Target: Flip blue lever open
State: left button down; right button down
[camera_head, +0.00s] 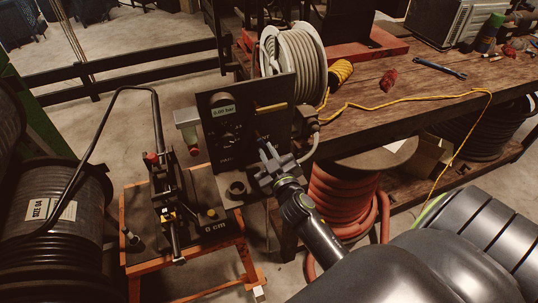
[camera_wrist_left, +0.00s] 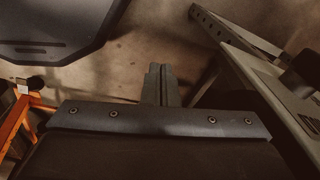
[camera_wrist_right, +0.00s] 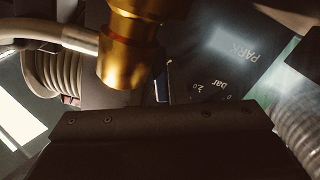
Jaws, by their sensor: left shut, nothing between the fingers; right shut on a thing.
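The dark control panel (camera_head: 232,128) stands upright at the end of the workbench, with a small lit display reading in bar. A small blue lever (camera_head: 262,140) shows low on the panel's right side, at the tips of my right gripper (camera_head: 268,160). My right gripper is shut on it; the fingers partly hide it. In the right wrist view a brass fitting (camera_wrist_right: 130,45) fills the middle and the panel (camera_wrist_right: 235,55) with lettering lies behind; the contact is hard to see there. My left gripper (camera_wrist_left: 160,85) is shut and empty above the floor, seen only in the left wrist view.
An orange stand (camera_head: 190,258) with a long-handled crimping device (camera_head: 172,200) is left of the panel. A white hose reel (camera_head: 292,52) and yellow cord lie on the workbench (camera_head: 350,115). A red hose coil (camera_head: 338,205) stands below. Black hose spools are at the far left.

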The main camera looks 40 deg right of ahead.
jog(key=m+b, duration=0.2)
jog(key=shift+w+a+f+m+b, duration=0.1)
jog(key=shift+a+f+m+b, duration=0.25)
jog(key=shift+a+m, duration=0.05)
jog(key=shift+a+r+m+b, duration=0.1)
jog(key=shift+a+m+b, duration=0.2)
jog(key=shift+m+b, duration=0.6)
jog(key=shift+m, duration=0.3)
jog(key=c, duration=1.4)
grip_release()
jog(key=shift+r, duration=0.1)
